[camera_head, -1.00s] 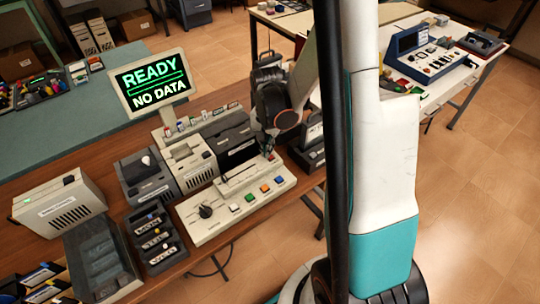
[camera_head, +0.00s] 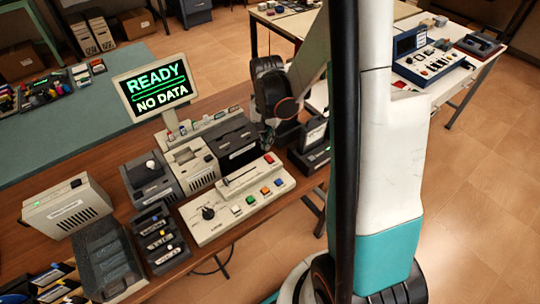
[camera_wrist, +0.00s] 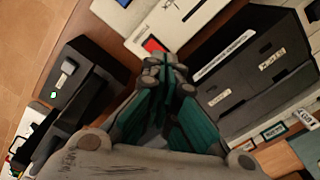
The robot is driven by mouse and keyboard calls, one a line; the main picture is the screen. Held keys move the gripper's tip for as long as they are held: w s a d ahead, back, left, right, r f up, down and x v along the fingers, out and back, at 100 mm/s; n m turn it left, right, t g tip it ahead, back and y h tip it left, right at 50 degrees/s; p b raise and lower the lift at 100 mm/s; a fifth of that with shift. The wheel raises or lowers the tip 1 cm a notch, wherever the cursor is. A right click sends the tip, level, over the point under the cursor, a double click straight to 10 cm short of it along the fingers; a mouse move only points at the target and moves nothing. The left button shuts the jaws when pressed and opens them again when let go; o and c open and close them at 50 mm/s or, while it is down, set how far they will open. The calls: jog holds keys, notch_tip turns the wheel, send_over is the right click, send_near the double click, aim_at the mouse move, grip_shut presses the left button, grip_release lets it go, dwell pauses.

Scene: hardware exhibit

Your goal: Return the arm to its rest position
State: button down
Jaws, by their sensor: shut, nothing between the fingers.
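My gripper (camera_head: 268,138) is in the head view at the end of my arm, above the right end of the control panel on the brown table. In the wrist view my gripper (camera_wrist: 163,72) has its fingers together with nothing between them. The cream control panel (camera_head: 225,220) has a dark knob, several coloured buttons and a red button at its far right corner. That red button (camera_wrist: 153,45) shows just past the fingertips in the wrist view. My gripper appears apart from the panel, though the head view partly hides its fingertips behind dark links.
A monitor (camera_head: 153,90) reading "READY NO DATA" stands behind the devices. A black labelled box (camera_wrist: 260,75) is close to the right of my gripper, and a dark device (camera_wrist: 75,85) to the left. The tiled floor (camera_head: 470,200) at the right is clear.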

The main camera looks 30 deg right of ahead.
jog(key=shift+r+p, duration=0.3)
jog(key=shift+r, duration=0.45)
jog(key=s+a+r+n+t+p, duration=0.1)
jog(key=s+a+r+n+t, duration=0.15)
jog(key=a+r, duration=0.45)
jog(key=s+a+r+n+t+p, duration=0.1)
jog(key=a+r+n+t+p, duration=0.15)
jog(key=r, duration=0.75)
jog(key=s+a+n+t+b, duration=0.2)
jog(key=s+a+n+b, duration=0.2)
jog(key=s, duration=0.5)
jog(key=n+b, duration=0.2)
jog(key=shift+s+a+n, duration=0.25)
jog(key=shift+a+n, duration=0.05)
jog(key=shift+a, duration=0.1)
